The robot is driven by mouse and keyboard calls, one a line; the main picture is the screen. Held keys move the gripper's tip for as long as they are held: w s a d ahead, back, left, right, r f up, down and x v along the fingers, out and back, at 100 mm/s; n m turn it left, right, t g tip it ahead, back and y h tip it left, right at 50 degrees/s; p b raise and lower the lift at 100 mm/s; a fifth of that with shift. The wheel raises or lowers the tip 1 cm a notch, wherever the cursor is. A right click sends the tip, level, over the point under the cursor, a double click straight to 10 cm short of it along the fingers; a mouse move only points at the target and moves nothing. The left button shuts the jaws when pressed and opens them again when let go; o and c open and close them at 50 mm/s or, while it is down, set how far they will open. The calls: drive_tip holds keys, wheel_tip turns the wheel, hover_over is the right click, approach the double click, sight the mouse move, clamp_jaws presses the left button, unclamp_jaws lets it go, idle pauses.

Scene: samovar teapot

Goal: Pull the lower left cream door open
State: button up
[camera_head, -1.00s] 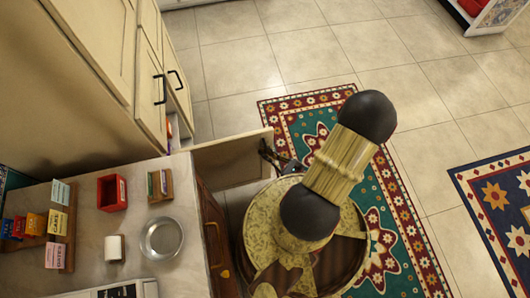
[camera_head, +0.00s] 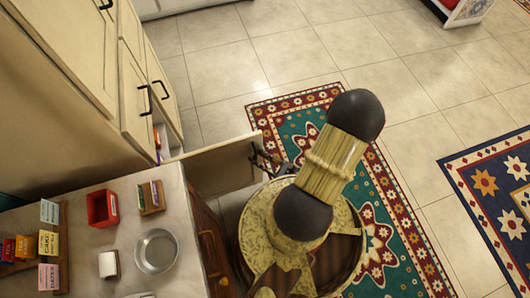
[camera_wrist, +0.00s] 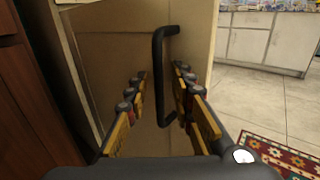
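The lower left cream door (camera_head: 220,167) stands swung out from the cabinet in the head view, past the end of the counter. Its black handle (camera_wrist: 158,80) runs upright in the wrist view, on the cream door face (camera_wrist: 112,60). My gripper (camera_wrist: 159,78) has its two fingers apart, one on each side of the handle, with visible gaps between handle and fingers. In the head view my gripper (camera_head: 268,160) is at the door's outer end, small and partly hidden by my arm.
A counter (camera_head: 188,222) at left holds a metal bowl (camera_head: 156,250), a red box (camera_head: 102,208) and tea packets (camera_head: 48,242). Upper cream doors (camera_head: 135,95) are closed. Tiled floor (camera_head: 290,50) and a patterned rug (camera_head: 300,110) lie open to the right.

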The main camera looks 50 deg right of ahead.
drive_tip(key=s+d, duration=0.1)
drive_tip(key=s, duration=0.5)
drive_tip(key=shift+s, duration=0.35)
idle(0.6)
